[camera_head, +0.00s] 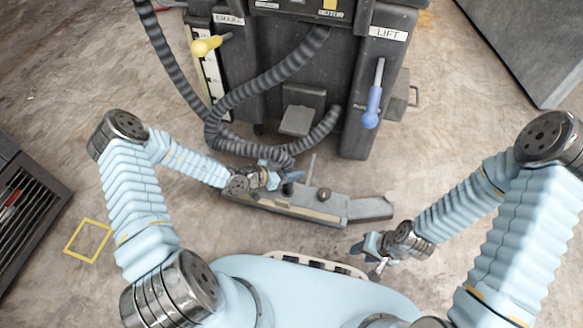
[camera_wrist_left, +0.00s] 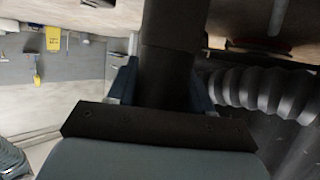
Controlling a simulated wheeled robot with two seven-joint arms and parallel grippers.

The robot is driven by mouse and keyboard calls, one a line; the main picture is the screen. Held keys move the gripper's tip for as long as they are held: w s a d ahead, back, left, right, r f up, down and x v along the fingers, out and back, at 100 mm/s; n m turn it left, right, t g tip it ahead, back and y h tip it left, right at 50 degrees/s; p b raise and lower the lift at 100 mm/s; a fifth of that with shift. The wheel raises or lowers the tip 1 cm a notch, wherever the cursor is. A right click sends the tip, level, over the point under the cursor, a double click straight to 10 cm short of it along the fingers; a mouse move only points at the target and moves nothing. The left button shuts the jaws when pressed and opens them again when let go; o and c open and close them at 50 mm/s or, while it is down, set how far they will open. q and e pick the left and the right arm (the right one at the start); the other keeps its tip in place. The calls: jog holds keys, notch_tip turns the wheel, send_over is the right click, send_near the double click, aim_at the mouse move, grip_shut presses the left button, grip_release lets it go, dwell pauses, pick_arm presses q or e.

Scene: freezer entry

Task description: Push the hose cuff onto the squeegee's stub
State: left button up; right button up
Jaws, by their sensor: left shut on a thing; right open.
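The squeegee (camera_head: 347,211) is a long grey bar lying across the floor in front of the machine. My left gripper (camera_head: 282,178) is over its left-middle part and shut on the dark hose cuff. In the left wrist view the cuff (camera_wrist_left: 172,50) is a smooth black cylinder between the blue fingers. The ribbed black hose (camera_head: 275,72) loops down from the machine to this gripper; its ribs also show in the left wrist view (camera_wrist_left: 262,90). The stub cannot be told apart under the gripper. My right gripper (camera_head: 371,256) is open and empty, in front of the squeegee's right part.
A dark floor machine (camera_head: 335,75) stands behind, with a yellow lever (camera_head: 206,46) and a blue-handled lift lever (camera_head: 373,105). A round knob (camera_head: 324,194) sits on the squeegee. A dark slatted unit (camera_head: 25,205) stands at the left.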

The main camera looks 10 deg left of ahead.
pick_arm(q)
jog(key=shift+p, duration=0.8)
dwell(1.2)
jog(key=shift+f+b, duration=1.8)
jog(key=shift+f, duration=0.8)
jog(key=o, duration=1.2)
jog(key=shift+c, duration=0.2)
jog(key=shift+s+a+r, duration=0.15)
jog(key=shift+s+a, duration=0.05)
jog(key=shift+a, duration=0.1)
jog(key=p+v, duration=0.2)
jog(key=v, duration=1.1)
jog(key=shift+p, duration=0.35)
